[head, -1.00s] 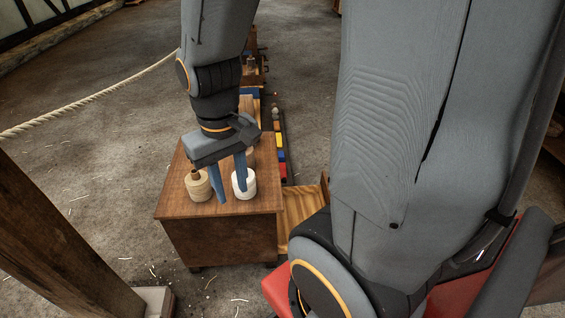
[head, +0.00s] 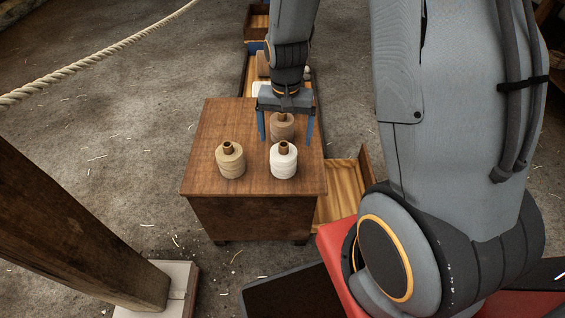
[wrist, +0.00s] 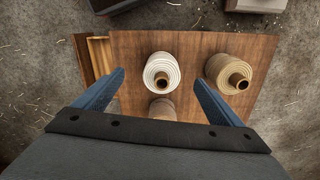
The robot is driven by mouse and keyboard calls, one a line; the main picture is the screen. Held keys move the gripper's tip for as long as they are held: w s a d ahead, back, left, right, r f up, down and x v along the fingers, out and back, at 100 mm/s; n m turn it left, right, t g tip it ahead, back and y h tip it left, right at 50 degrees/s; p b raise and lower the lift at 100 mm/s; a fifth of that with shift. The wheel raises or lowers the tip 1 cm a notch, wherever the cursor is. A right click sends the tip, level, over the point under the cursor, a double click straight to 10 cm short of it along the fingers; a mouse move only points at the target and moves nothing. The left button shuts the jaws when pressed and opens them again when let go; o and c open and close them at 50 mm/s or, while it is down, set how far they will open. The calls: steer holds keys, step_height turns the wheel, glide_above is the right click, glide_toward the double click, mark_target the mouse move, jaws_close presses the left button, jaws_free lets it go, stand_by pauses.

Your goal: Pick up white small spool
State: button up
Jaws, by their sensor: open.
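The white small spool (head: 283,162) stands upright on the wooden cabinet top (head: 210,130), near its front edge. In the wrist view the white spool (wrist: 161,72) lies ahead of and between the two blue fingers. A brown spool (head: 282,128) stands just behind it, and a tan spool (head: 230,161) stands to its left. My gripper (head: 285,138) is open and empty, behind the white spool, with its fingers to either side of the brown spool. In the wrist view the brown spool (wrist: 161,109) is partly hidden by my gripper (wrist: 158,80).
An open wooden tray (head: 341,190) adjoins the cabinet's right side. A rope (head: 100,55) runs across the upper left. A wooden post (head: 75,225) stands at the lower left. More boxes lie behind the cabinet.

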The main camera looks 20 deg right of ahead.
mark_target(282, 145)
steer(key=shift+m, duration=0.7)
steer(key=f, duration=0.2)
steer(key=w+f, duration=0.1)
steer(key=f, duration=0.1)
steer(key=w+f, duration=0.1)
steer(key=f, duration=0.1)
steer(key=shift+w+b, duration=0.25)
steer(key=shift+b, duration=0.15)
steer(key=shift+w+f, duration=0.1)
steer(key=shift+f, duration=1.45)
steer(key=shift+d+f, duration=0.15)
steer(key=shift+f, duration=1.1)
steer(key=shift+d+f, duration=0.1)
steer(key=shift+f, duration=1.15)
steer(key=c, duration=1.4)
steer(key=shift+o, duration=0.2)
steer(key=shift+w+r, duration=0.1)
steer(key=shift+r, duration=0.05)
